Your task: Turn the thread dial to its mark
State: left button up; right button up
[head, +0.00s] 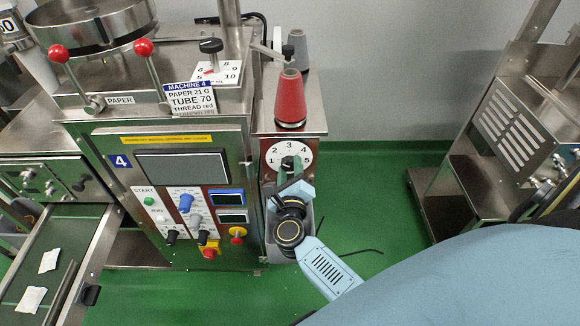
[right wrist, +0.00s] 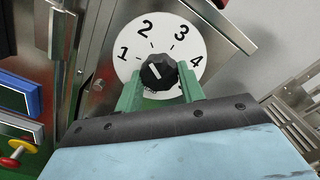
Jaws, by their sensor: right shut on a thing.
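The thread dial is a white round plate (head: 303,151) with black numbers, on the steel machine's right side, below the red thread cone (head: 290,98). In the right wrist view, its plate (right wrist: 166,32) shows 1, 2, 3 and 4. Its black knob (right wrist: 160,73) has a white line that points up and left, roughly between 1 and 2. My right gripper (head: 291,163) has green fingers, one on each side of the knob, shut on it. The fingers hide the plate's lower part. My left gripper is not in view.
A card (head: 191,99) reads machine 4, paper 21 G, tube 70, thread red. The control panel (head: 180,195) with knobs and buttons is just left of my right gripper. Another steel machine (head: 500,125) stands at right. Green floor (head: 370,185) is clear between them.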

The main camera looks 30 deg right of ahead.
jog(key=n+p, duration=0.2)
jog(key=n, duration=0.2)
jog(key=shift+r, duration=0.1)
jog(key=shift+n+p, duration=1.05)
jog(key=shift+n, duration=1.15)
jog(key=o, duration=1)
jog(key=shift+c, duration=0.2)
jog(key=shift+s, duration=0.1)
jog(key=v, duration=1.3)
jog(key=shift+a, duration=0.15)
